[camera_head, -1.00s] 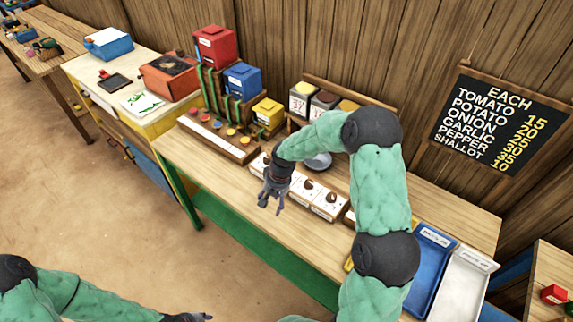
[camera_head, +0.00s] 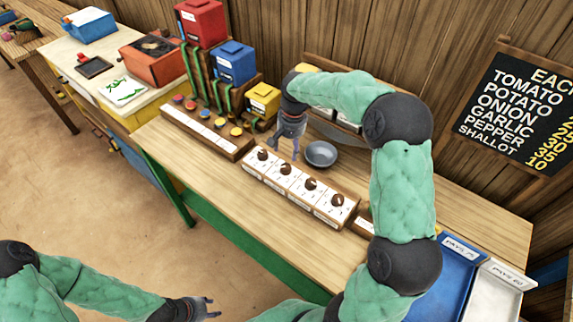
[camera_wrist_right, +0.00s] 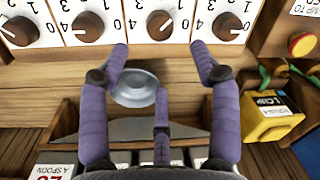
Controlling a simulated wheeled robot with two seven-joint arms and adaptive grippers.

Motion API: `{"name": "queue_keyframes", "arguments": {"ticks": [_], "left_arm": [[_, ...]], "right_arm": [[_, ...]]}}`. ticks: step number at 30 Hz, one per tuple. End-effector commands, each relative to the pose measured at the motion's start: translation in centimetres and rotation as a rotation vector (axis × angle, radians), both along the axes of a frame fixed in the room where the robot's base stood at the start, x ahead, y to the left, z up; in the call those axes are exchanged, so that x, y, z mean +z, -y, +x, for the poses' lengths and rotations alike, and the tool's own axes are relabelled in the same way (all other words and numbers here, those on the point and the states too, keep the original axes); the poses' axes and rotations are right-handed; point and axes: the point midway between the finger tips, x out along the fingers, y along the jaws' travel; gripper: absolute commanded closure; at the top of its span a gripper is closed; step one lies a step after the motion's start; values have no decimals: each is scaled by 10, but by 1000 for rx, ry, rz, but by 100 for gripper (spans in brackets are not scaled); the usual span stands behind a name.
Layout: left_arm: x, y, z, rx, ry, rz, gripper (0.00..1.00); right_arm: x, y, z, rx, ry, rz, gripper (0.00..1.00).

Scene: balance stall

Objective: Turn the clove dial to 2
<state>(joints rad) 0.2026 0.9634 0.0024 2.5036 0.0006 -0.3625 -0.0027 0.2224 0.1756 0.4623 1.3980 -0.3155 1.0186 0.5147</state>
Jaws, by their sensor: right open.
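A row of several brown dials sits on a white numbered panel (camera_head: 300,184) on the table. In the right wrist view they line the top edge: one at far left (camera_wrist_right: 20,30), then others (camera_wrist_right: 88,26), (camera_wrist_right: 160,24) and (camera_wrist_right: 227,26). Their name labels are too small to read, so I cannot tell which is clove. My right gripper (camera_head: 290,143) is over the table just behind the panel, near its left end. In the right wrist view its fingers (camera_wrist_right: 158,60) are spread and empty, apart from the dials. My left gripper (camera_head: 207,308) is low in front of the table.
A grey bowl (camera_head: 320,154) stands behind the panel, close to my right gripper. A board with coloured buttons (camera_head: 206,130) lies to the left, with red, blue and yellow (camera_head: 263,100) boxes behind it. A blue tray (camera_head: 455,270) is at the right. The front tabletop is clear.

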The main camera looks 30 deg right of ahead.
Motion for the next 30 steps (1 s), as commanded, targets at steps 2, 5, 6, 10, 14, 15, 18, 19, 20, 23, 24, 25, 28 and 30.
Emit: {"name": "queue_keyframes", "arguments": {"ticks": [2,5,6,10,14,15,18,19,20,23,24,25,28,30], "left_arm": [[-4,0,0,0,0,0,60],[-8,0,0,0,0,0,60],[-10,0,0,0,0,0,60],[-15,0,0,0,0,0,60],[-18,0,0,0,0,0,60],[-19,0,0,0,0,0,60],[-20,0,0,0,0,0,60],[-20,0,0,0,0,0,60],[-20,0,0,0,0,0,60],[-20,0,0,0,0,0,60],[-20,0,0,0,0,0,60],[-20,0,0,0,0,0,60],[-20,0,0,0,0,0,60],[-20,0,0,0,0,0,60]], "right_arm": [[-16,-1,0,1,-5,1,37],[-35,-3,0,1,-5,2,37],[-42,-3,1,1,-5,2,37],[-64,-5,2,1,-5,2,37],[-80,-5,3,0,-3,1,37],[-84,-5,3,0,-3,1,37],[-91,-6,4,0,-2,1,37],[-92,-6,4,0,-2,1,37],[-93,-6,4,0,-2,1,37],[-95,-6,4,0,-1,1,37],[-95,-6,4,0,-1,1,37],[-95,-6,4,0,-1,1,37],[-95,-6,4,0,-1,1,37],[-95,-6,4,0,-1,1,45]]}}
